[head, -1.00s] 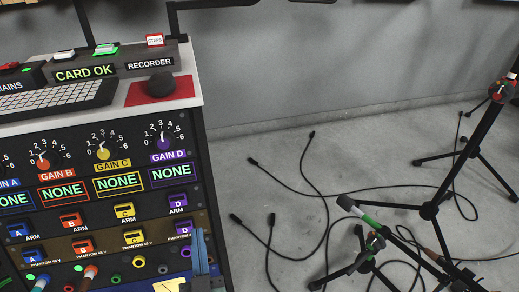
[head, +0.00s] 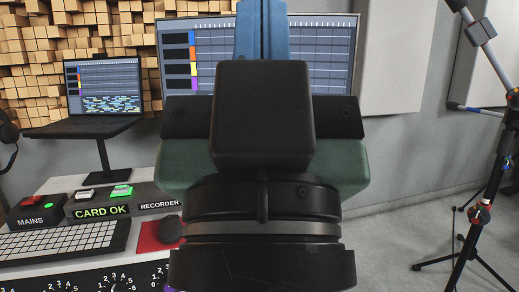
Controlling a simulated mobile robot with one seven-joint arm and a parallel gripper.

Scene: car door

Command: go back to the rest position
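My gripper (head: 262,28) fills the middle of the head view, seen from behind, pointing up and away. Its blue fingers stand close together above the black housing, with only thin dark lines between them. It looks shut, and I see nothing held in it. The fingertips run out at the top edge of the picture. The gripper is in front of a large monitor (head: 330,50) and hides its middle.
At the left is a console with a keyboard (head: 65,240), a MAINS box (head: 32,212) and a green CARD OK display (head: 101,211). A laptop (head: 103,88) stands on a raised stand behind it. Microphone stands (head: 492,190) are at the right, over a grey floor.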

